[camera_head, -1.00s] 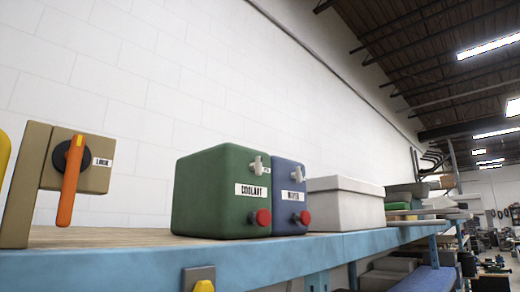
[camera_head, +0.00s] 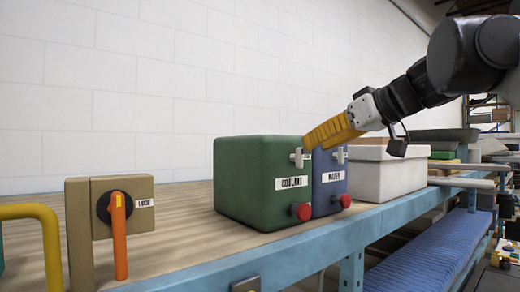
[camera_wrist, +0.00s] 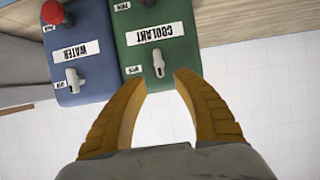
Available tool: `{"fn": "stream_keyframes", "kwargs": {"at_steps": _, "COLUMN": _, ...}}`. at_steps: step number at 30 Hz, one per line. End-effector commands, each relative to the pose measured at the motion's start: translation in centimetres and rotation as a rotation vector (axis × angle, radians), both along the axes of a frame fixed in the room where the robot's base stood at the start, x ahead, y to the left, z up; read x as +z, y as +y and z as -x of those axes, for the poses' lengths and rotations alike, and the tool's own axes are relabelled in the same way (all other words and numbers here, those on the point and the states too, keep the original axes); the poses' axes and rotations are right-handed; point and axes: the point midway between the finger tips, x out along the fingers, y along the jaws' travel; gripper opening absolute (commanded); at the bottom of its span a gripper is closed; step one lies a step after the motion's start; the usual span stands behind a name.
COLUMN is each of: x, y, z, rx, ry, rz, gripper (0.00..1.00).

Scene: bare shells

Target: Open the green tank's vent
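The green tank (camera_head: 258,183), labelled COOLANT, stands on the bench. Its front carries a white lever fitting (camera_head: 298,157) near the top and a red knob (camera_head: 301,212) near the bottom. Small tags beside them are too small to read. My gripper (camera_head: 309,141) comes from the right, with its yellow fingers just above the white fitting. In the wrist view, turned upside down, my gripper (camera_wrist: 163,82) is open and empty. The green tank's white fitting (camera_wrist: 157,66) shows just beyond and between the fingertips; contact is not apparent.
A blue tank (camera_head: 328,185), labelled WATER, stands right against the green one with its own white fitting (camera_head: 340,155) and red knob (camera_head: 345,200). A grey box (camera_head: 385,176) is to the right. A tan block with an orange lever (camera_head: 119,235) is left.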

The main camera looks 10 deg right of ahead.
Motion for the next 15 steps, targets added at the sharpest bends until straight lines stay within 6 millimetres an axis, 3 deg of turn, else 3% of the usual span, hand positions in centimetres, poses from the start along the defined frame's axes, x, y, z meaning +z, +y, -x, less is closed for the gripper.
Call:
{"fn": "stream_keyframes", "kwargs": {"at_steps": 6, "x": -1.5, "y": 2.0, "z": -3.2, "rx": 0.003, "ry": 0.0, "rz": 0.001, "gripper": 0.34}}
{"fn": "stream_keyframes", "kwargs": {"at_steps": 15, "x": -2.4, "y": 2.9, "z": -4.9, "rx": 0.001, "ry": 0.001, "rz": 0.0, "gripper": 0.34}}
